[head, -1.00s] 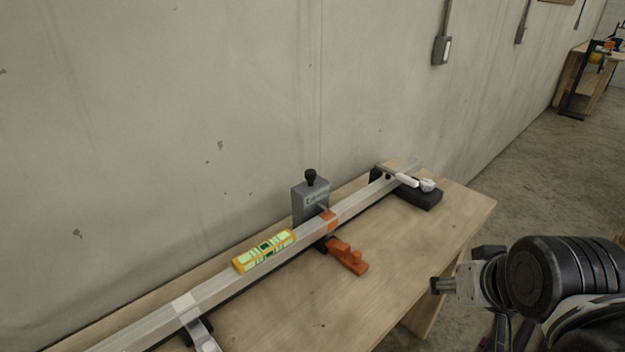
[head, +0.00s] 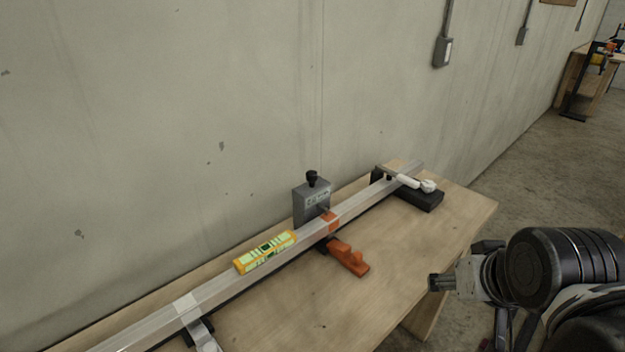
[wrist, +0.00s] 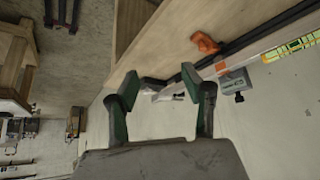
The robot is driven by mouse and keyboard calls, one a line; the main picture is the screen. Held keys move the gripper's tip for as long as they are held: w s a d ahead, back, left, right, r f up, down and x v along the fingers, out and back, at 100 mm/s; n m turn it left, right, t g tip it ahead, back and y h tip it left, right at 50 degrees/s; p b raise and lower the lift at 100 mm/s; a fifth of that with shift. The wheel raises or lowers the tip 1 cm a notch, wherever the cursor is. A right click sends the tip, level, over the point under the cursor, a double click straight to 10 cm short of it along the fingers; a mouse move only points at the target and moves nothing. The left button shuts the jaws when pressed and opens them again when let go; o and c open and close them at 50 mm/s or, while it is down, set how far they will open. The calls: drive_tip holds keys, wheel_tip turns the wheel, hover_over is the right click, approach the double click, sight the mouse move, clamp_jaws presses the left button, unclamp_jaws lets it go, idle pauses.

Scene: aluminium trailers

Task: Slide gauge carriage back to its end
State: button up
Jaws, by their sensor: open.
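The gauge carriage is a grey block (head: 312,201) with a black knob on top. It sits on the long aluminium rail (head: 228,282), about midway along the part in view. An orange piece (head: 348,258) sticks out from it over the front of the bench. In the wrist view the grey block (wrist: 236,84) and the orange piece (wrist: 204,43) show beyond my fingers. My gripper (wrist: 160,84) is open with nothing between its fingers. In the head view my arm is at the right, off the bench's right side and apart from the carriage.
A yellow spirit level (head: 265,252) lies on the rail left of the carriage. At the rail's far end is a black block (head: 420,199) with a white-handled clamp (head: 413,183). The wooden bench (head: 440,222) stands along the wall. Its front right surface is clear.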

drive_tip(key=w+a+r+n+g+p, duration=0.2)
drive_tip(key=w+a+r, duration=0.4)
drive_tip(key=w, duration=0.4)
drive_tip(key=w+a+r+n+g+p, duration=0.15)
drive_tip(key=w+a+r, duration=0.25)
drive_tip(key=w+r, duration=0.4)
drive_tip(key=n+g+p, duration=0.3)
drive_tip(key=g+p, duration=0.1)
drive_tip(key=p, duration=0.1)
hover_over(312, 172)
wheel_tip(312, 172, down, 4)
drive_tip(key=shift+t, duration=0.25)
wheel_tip(312, 172, down, 13)
drive_tip(key=shift+p, duration=0.4)
drive_tip(key=shift+c, duration=0.2)
clamp_jaws()
